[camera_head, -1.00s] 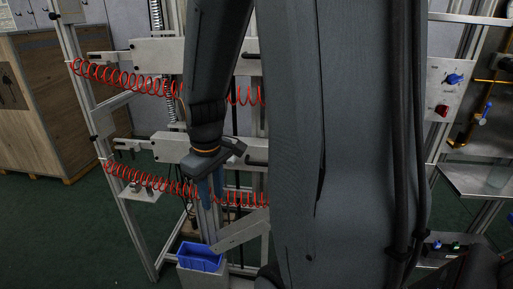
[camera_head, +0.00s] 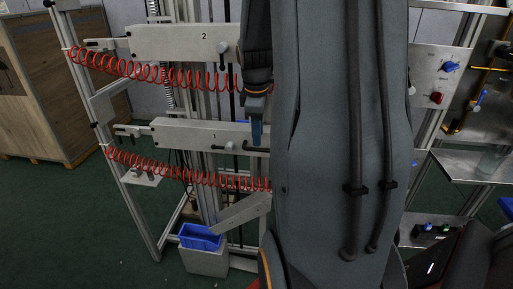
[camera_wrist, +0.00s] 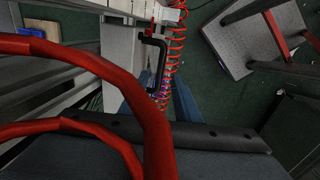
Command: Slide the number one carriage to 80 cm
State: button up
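The number one carriage (camera_head: 185,134) is the lower grey horizontal bar, marked 1, below the number two carriage (camera_head: 170,43). A black bent handle (camera_head: 256,149) sticks out near its right end, beside a small knob (camera_head: 230,146). The handle also shows in the wrist view (camera_wrist: 163,62). My gripper (camera_head: 256,133) has blue fingers, pointing down just above or in front of the handle. In the wrist view my gripper (camera_wrist: 157,105) is open, its fingers apart on both sides of the handle's line. I cannot tell whether they touch it. No 80 cm mark is readable.
Red coiled hoses (camera_head: 190,176) hang along both carriages, and a red hose (camera_wrist: 140,90) crosses close before the wrist camera. A blue bin (camera_head: 200,237) stands below on a grey box. A wooden crate (camera_head: 35,90) is at the left; a panel with knobs (camera_head: 440,85) is at the right.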

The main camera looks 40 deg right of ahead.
aim_at(258, 149)
jog(key=shift+w+d+f+b, duration=0.15)
jog(key=shift+f+b, duration=0.8)
jog(key=shift+f, duration=0.2)
jog(key=shift+w+d+f+b, duration=0.1)
jog(key=shift+d+f+b, duration=0.05)
jog(key=shift+f+b, duration=0.9)
grip_shut()
